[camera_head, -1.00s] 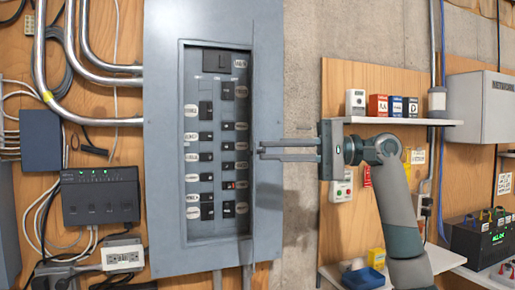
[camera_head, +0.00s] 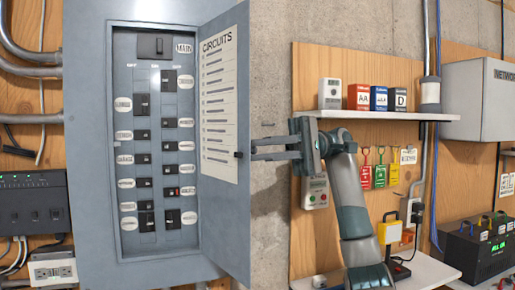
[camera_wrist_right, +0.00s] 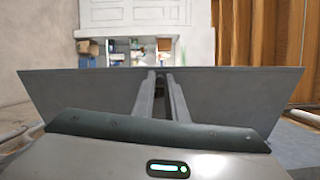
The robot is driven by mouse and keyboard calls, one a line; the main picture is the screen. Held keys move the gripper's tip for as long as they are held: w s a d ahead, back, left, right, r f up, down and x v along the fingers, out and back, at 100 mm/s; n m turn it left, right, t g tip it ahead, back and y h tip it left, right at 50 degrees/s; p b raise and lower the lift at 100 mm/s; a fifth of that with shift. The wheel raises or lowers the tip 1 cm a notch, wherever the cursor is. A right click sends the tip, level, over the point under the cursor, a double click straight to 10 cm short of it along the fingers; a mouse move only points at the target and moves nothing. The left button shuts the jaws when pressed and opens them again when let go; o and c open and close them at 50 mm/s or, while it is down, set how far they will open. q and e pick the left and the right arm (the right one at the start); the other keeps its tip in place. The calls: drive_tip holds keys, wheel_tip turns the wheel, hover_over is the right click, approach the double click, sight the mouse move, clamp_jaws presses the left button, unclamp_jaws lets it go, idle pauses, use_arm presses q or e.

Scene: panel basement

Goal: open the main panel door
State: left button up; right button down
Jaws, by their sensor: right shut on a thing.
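The main panel (camera_head: 88,200) is a grey metal box on the wall at the left of the head view. Its door (camera_head: 220,215) stands swung open to the right, showing a "CIRCUITS" list on its inner face and the rows of black breakers. My right gripper (camera_head: 252,150) reaches in from the right and is shut on the door's free edge, by a small dark latch (camera_head: 239,154). In the right wrist view the door (camera_wrist_right: 85,92) spans the picture as a grey sheet, with the gripper fingers (camera_wrist_right: 160,85) against it. My left gripper is out of view.
A shelf (camera_head: 375,115) with small boxes is on the wooden board right of the door, with tags hanging below. A lower shelf (camera_head: 430,270) holds a yellow item (camera_head: 389,233). Bare concrete (camera_head: 268,80) lies between the door and the board.

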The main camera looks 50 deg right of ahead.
drive_tip(key=shift+d+g, duration=0.25)
drive_tip(key=shift+g, duration=0.05)
drive_tip(key=c, duration=1.9)
unclamp_jaws()
drive_tip(key=shift+o, duration=0.5)
drive_tip(key=shift+w+a, duration=0.1)
drive_tip(key=shift+a, duration=0.05)
drive_tip(key=s+d+b, duration=0.1)
drive_tip(key=d, duration=1.1)
drive_tip(key=shift+s, duration=0.35)
drive_tip(key=shift+a, duration=0.1)
